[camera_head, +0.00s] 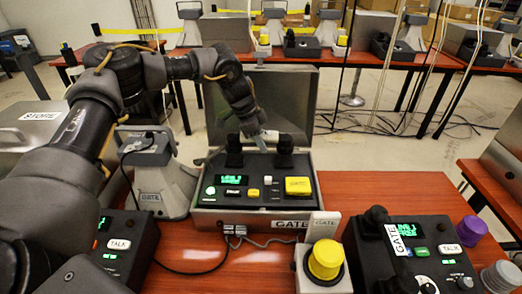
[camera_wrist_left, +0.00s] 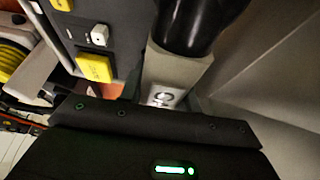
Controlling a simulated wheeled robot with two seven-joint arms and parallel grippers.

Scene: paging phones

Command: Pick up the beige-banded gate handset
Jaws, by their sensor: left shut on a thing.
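The handset (camera_head: 284,146) is in the open GATE case (camera_head: 209,160), its two dark ends above the panel. My left gripper (camera_head: 255,133) reaches down into the case from above and is shut on the middle of the handset. In the left wrist view, the handset shows a beige band (camera_wrist_left: 178,78) with a small round-marked sticker, next to a glossy black end (camera_wrist_left: 197,22). The dark gripper body with a green light fills the bottom of that view and hides the rest of the handset. My right gripper is not in view.
A yellow GATE button (camera_head: 298,186) is on the case panel. A grey horn speaker (camera_head: 163,185) stands left of the case, a yellow push button (camera_head: 325,259) in front. Another console (camera_head: 430,235) is at right. Cables cross the red table.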

